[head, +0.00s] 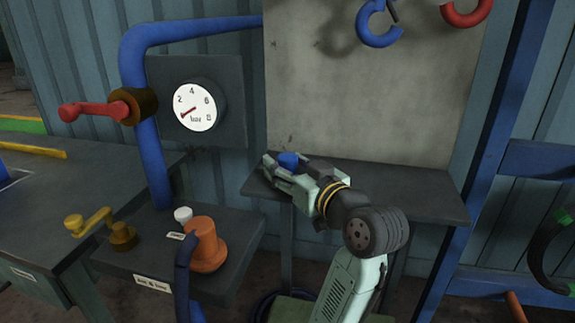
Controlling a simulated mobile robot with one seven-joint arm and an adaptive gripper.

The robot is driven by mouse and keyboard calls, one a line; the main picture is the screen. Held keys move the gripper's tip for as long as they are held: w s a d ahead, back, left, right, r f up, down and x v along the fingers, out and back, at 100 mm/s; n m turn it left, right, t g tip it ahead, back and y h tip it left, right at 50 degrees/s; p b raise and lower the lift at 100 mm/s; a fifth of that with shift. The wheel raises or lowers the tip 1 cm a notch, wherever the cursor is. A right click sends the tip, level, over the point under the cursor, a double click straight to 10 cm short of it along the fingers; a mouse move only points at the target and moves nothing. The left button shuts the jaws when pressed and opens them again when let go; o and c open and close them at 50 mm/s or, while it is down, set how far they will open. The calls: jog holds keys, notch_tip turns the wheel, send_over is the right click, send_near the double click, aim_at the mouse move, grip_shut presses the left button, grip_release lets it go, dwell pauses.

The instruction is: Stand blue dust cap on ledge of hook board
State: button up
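The blue dust cap (289,160) shows between the fingers of my gripper (280,173), its rounded top standing above them. My gripper looks shut on it, though the fingers hide the cap's lower part. The hook board (355,85) is a tall grey panel. Its ledge (415,190) is a dark shelf along the board's foot. My gripper and the cap are over the left end of the ledge, in front of the board's lower left corner. I cannot tell whether the cap touches the ledge.
A blue hook or ring (376,40) and a red one (466,14) hang high on the board. At left are a pressure gauge (194,107), a red-handled valve (95,109) and a bench with an orange fitting (207,245) and a white knob (183,215). The ledge's right part is bare.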

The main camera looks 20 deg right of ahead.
jog(key=shift+o, duration=0.3)
jog(key=shift+r, duration=0.1)
jog(key=shift+r+p, duration=0.25)
jog(key=shift+p, duration=0.05)
jog(key=b+v, duration=0.2)
jog(key=v, duration=1)
